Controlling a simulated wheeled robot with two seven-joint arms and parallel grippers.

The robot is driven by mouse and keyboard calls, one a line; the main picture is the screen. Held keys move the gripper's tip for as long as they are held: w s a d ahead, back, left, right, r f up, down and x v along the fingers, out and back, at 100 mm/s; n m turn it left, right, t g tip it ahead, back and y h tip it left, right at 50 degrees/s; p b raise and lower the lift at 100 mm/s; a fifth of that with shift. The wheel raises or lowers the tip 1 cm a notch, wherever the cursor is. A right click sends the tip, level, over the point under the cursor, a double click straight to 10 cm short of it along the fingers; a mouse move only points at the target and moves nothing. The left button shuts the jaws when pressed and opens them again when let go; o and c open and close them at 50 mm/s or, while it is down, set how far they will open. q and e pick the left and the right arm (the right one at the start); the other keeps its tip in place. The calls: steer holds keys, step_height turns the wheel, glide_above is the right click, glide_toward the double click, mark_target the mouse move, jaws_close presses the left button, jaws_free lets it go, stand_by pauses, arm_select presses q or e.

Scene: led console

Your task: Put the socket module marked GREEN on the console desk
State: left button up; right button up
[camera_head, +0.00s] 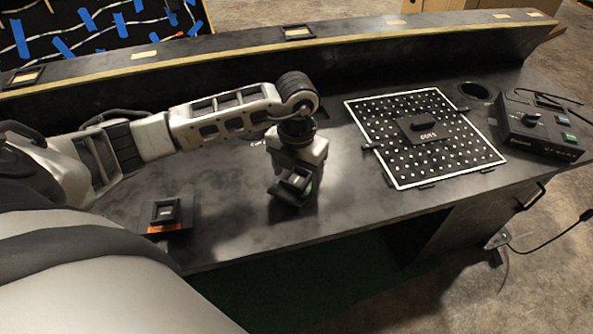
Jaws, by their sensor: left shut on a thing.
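My left gripper (297,178) points down over the middle of the console desk (235,225). It is shut on a small dark socket module (289,196), which shows a sliver of green at its right side. The gripper hides most of this module, and no marking on it can be read. I cannot tell whether its underside touches the desk. Another dark socket module (166,212) with an orange front strip sits on the desk to the left, apart from the gripper. My right gripper is not in view.
A white-bordered dotted panel (467,165) with a dark block (423,130) on it lies right of the gripper. A control box (540,130) with a knob and a round hole (474,91) are at the far right. A raised ledge (220,52) runs behind. Desk between the gripper and panel is clear.

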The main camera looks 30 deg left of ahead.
mark_target(297, 180)
arm_select(q)
steer(key=o, duration=1)
steer(key=shift+f, duration=0.1)
step_height(297, 180, up, 12)
steer(key=shift+r, duration=0.2)
